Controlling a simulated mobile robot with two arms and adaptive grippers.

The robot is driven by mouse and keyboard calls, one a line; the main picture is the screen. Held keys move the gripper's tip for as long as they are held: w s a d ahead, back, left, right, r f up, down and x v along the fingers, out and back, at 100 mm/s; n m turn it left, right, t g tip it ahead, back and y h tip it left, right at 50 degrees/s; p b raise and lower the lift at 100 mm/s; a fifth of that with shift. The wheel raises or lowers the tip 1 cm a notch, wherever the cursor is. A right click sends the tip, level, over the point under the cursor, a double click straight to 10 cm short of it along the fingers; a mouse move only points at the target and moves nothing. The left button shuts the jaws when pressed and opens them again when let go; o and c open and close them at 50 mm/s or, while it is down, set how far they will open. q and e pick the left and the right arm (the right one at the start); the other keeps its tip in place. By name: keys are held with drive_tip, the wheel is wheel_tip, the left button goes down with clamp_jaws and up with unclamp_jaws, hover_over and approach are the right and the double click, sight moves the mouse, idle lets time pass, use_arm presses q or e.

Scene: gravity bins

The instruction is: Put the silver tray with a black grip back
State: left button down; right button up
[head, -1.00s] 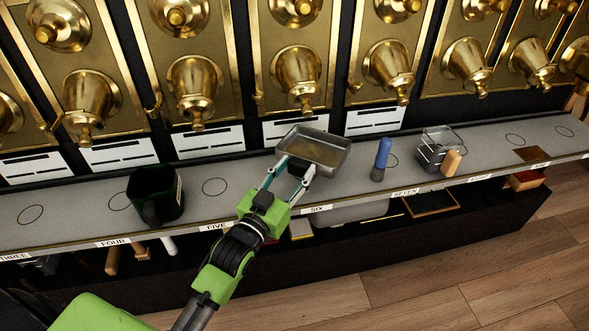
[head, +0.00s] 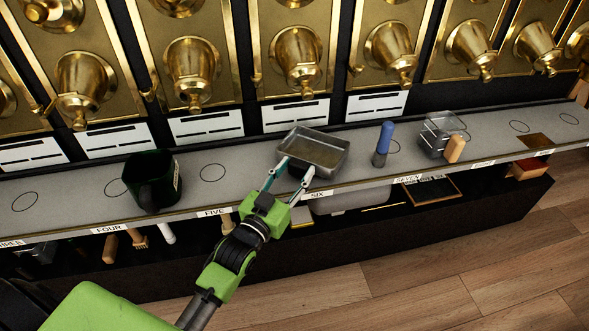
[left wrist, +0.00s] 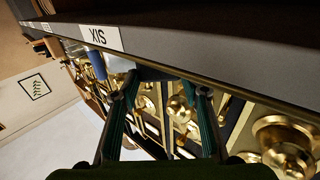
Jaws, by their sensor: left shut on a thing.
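The silver tray (head: 318,150) is a shallow rectangular metal pan in the head view, over the grey counter by the SIX label (head: 318,194). My left gripper (head: 296,170) is on its front side, fingers pointing toward the bins, and is shut on it. The black grip is mostly hidden between the fingers. Whether the tray touches the counter cannot be told. In the left wrist view the two fingers of my left gripper (left wrist: 160,95) point up at the counter edge; the tray is hard to make out there. My right gripper is not in view.
Brass gravity bins (head: 297,62) line the back. On the grey counter (head: 353,168), a dark green mug (head: 150,185) stands left, a blue-handled tool (head: 384,140) right, and a clear scoop with a wooden handle (head: 438,142) farther right. A lower shelf holds several tools.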

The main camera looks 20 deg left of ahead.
use_arm(q)
drive_tip(key=shift+f+b, duration=0.3)
drive_tip(key=shift+f, duration=0.3)
idle(0.7)
drive_tip(key=c, duration=1.1)
unclamp_jaws()
drive_tip(key=shift+f, duration=0.1)
drive_tip(key=shift+s, duration=0.1)
drive_tip(key=s, duration=0.4)
drive_tip(key=s+a, duration=0.1)
drive_tip(key=s, duration=0.6)
drive_tip(key=shift+s+a+f, duration=0.15)
drive_tip(key=shift+s+f, duration=0.1)
drive_tip(key=shift+s, duration=0.15)
